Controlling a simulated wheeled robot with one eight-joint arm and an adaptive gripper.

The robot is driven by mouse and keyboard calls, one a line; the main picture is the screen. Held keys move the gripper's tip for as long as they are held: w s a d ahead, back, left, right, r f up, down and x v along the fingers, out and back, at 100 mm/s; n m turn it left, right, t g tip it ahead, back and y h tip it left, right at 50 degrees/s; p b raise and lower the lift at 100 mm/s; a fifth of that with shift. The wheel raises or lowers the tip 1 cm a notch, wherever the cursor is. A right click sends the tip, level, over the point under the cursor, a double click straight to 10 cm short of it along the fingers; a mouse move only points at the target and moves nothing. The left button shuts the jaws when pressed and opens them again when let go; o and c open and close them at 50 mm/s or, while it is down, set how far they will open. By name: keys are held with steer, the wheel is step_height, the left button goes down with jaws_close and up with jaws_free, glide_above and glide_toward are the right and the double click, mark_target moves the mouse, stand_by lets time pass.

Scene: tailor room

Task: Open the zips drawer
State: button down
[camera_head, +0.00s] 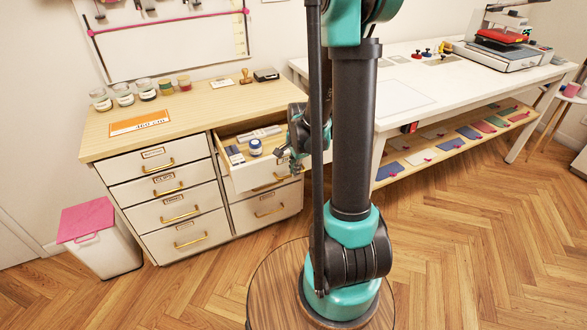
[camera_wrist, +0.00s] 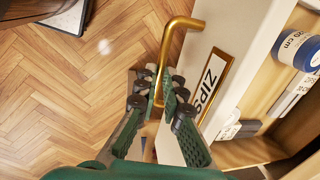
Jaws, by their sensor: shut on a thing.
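The zips drawer (camera_wrist: 232,75) has a white front with a brass-framed "ZIPS" label and a brass bar handle (camera_wrist: 180,22). In the wrist view my green gripper (camera_wrist: 160,90) is shut on the lower part of this handle. In the head view the drawer (camera_head: 258,178) is the upper right one of the cabinet and stands pulled out, its inside showing. It holds a blue and white roll (camera_head: 255,147) and several small packets. My gripper (camera_head: 284,155) is at its front there, partly hidden by my arm.
The wooden-topped cabinet (camera_head: 205,108) carries jars, an orange sign and a stamp. Its left column of drawers is shut, and so is the drawer below on the right. A white table (camera_head: 440,85) stands to the right. A bin (camera_head: 100,240) with a pink lid stands left. The floor in front is clear.

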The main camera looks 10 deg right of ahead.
steer(key=c, duration=1.6)
jaws_free()
steer(key=shift+s+d+r, duration=0.1)
steer(key=shift+s+r, duration=0.25)
steer(key=shift+r, duration=1.6)
steer(key=shift+s+d+r, duration=0.1)
steer(key=shift+s+r, duration=0.3)
steer(key=shift+r, duration=1.6)
steer(key=shift+s+d+r, duration=0.1)
steer(key=shift+s+r, duration=0.25)
steer(key=shift+r, duration=1.6)
steer(key=shift+s+a+f+n+t, duration=0.25)
steer(key=shift+s+f+n, duration=0.75)
steer(key=shift+s+n, duration=1.45)
steer(key=shift+s+f+n+t, duration=0.4)
steer(key=shift+s+f+n, duration=0.55)
steer(key=shift+s+n, duration=1.45)
steer(key=shift+s+a+f+n+t, duration=0.25)
steer(key=shift+s+f+n, duration=0.75)
steer(key=shift+s+n, duration=1.4)
